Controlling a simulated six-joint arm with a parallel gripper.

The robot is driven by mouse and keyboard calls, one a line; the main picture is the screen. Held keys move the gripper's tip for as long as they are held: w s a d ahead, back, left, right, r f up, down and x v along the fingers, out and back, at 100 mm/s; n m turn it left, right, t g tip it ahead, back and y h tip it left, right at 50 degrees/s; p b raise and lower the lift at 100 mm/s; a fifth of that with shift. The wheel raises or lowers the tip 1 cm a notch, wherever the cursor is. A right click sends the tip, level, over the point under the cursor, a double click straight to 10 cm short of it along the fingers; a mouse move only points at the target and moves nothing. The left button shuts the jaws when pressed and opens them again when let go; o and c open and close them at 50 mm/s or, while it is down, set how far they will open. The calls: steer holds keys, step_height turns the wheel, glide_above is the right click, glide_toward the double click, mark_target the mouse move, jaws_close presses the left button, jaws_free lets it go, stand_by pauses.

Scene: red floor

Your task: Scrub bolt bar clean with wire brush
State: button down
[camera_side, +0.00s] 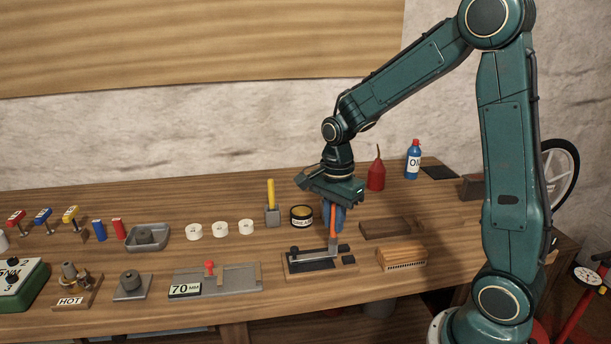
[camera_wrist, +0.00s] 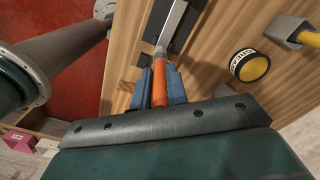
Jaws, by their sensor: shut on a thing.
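My gripper (camera_side: 334,218) points down over the bench with its blue fingers shut on an orange-handled tool (camera_side: 333,239). In the wrist view the tool's orange handle (camera_wrist: 159,82) sits between the fingers, and a flat grey metal part (camera_wrist: 171,24) extends from it. No bristles can be made out on it. Contact cannot be told. A wooden block with a row of slots or bristles (camera_side: 402,257) lies to the right; it may be a brush.
A grease tin (camera_side: 301,216) and a yellow-handled tool in a grey holder (camera_side: 271,205) stand close behind left. A dark tray (camera_side: 391,228) lies behind right. A 70-marked fixture (camera_side: 225,279) is at left. A red oil can (camera_side: 376,175) and blue bottle (camera_side: 413,160) stand behind.

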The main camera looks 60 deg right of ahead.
stand_by(0.4)
steer(key=shift+r, duration=3)
